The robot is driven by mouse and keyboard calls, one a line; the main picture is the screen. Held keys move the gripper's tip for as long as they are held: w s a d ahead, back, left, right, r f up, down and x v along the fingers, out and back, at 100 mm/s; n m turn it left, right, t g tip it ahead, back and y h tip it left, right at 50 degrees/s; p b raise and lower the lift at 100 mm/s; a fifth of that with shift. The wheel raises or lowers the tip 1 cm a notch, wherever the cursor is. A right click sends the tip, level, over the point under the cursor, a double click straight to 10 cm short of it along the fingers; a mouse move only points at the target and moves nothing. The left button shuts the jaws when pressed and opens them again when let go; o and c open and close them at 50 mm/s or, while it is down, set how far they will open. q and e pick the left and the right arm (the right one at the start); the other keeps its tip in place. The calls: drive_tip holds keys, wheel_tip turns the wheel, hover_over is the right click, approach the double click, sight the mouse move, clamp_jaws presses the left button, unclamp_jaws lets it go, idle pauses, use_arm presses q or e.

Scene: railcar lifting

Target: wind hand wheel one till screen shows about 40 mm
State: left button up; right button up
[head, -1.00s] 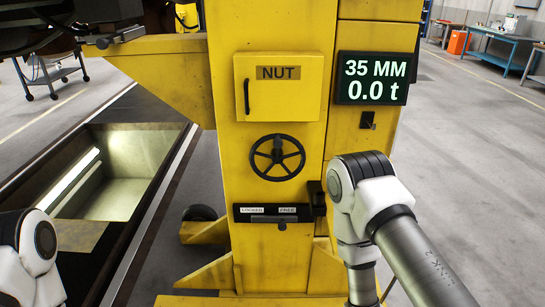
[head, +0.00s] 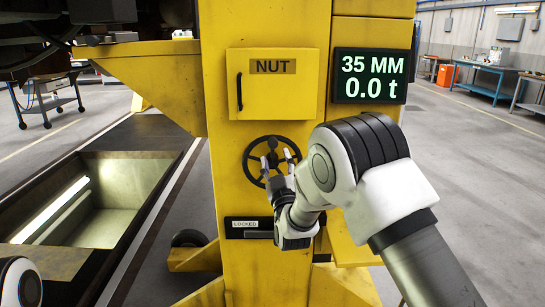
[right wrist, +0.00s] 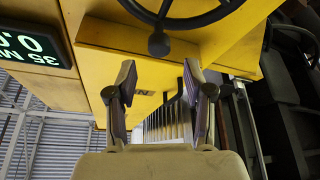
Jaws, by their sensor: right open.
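The black hand wheel (head: 249,170) is on the front of the yellow column, below the box marked NUT. My right gripper (head: 279,158) is in front of the wheel, open and empty, and hides part of its rim and hub. In the right wrist view, the wheel rim (right wrist: 180,22) crosses the top, with a dark round knob (right wrist: 158,46) just beyond my spread fingertips (right wrist: 158,80). The fingers look apart from the knob. The screen (head: 370,76) reads 35 MM and 0.0 t. Only a piece of my left arm shows at bottom left; its gripper is out of view.
The NUT box (head: 272,92) is shut. A black bar marked LOCKED (head: 245,223) sits below the wheel, partly behind my right arm. An open floor pit (head: 110,185) lies at left. A blue bench (head: 490,72) stands far right, with clear floor before it.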

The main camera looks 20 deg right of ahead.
sight(273, 146)
drive_tip(key=p+x, duration=0.1)
drive_tip(key=x, duration=0.6)
drive_tip(key=shift+d+f, duration=0.1)
clamp_jaws()
